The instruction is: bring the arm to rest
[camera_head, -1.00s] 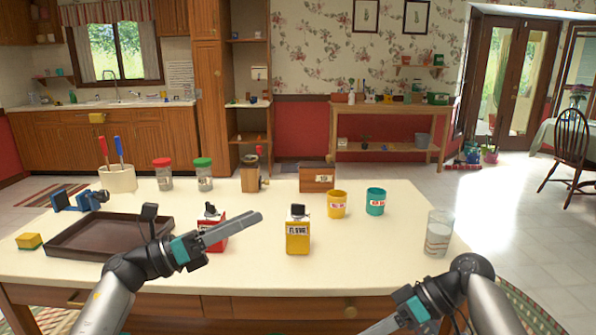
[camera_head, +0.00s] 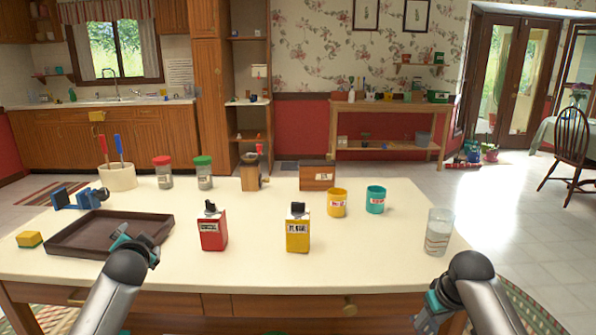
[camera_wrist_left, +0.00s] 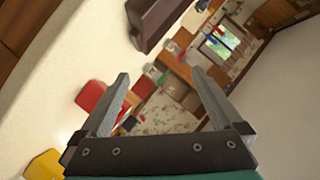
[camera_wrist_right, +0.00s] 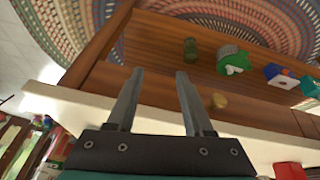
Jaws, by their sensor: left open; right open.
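My left gripper (camera_head: 122,236) is raised over the dark brown tray (camera_head: 72,241), and its fingers are mostly hidden in the head view. In the left wrist view my left gripper (camera_wrist_left: 162,88) is open with nothing between the fingers. The red container (camera_head: 212,229) and yellow container (camera_head: 298,231) stand upright on the table, apart from it. My right gripper (camera_head: 428,314) is low at the table's front edge in the head view. In the right wrist view my right gripper (camera_wrist_right: 158,88) is open and empty, near the wooden drawer front.
On the cream table (camera_head: 262,274) stand a yellow cup (camera_head: 337,204), a teal cup (camera_head: 375,201), a glass (camera_head: 438,236), two lidded jars, a wooden grinder (camera_head: 250,176) and a box (camera_head: 317,177). A sponge (camera_head: 29,239) lies left of the tray. The table's front middle is clear.

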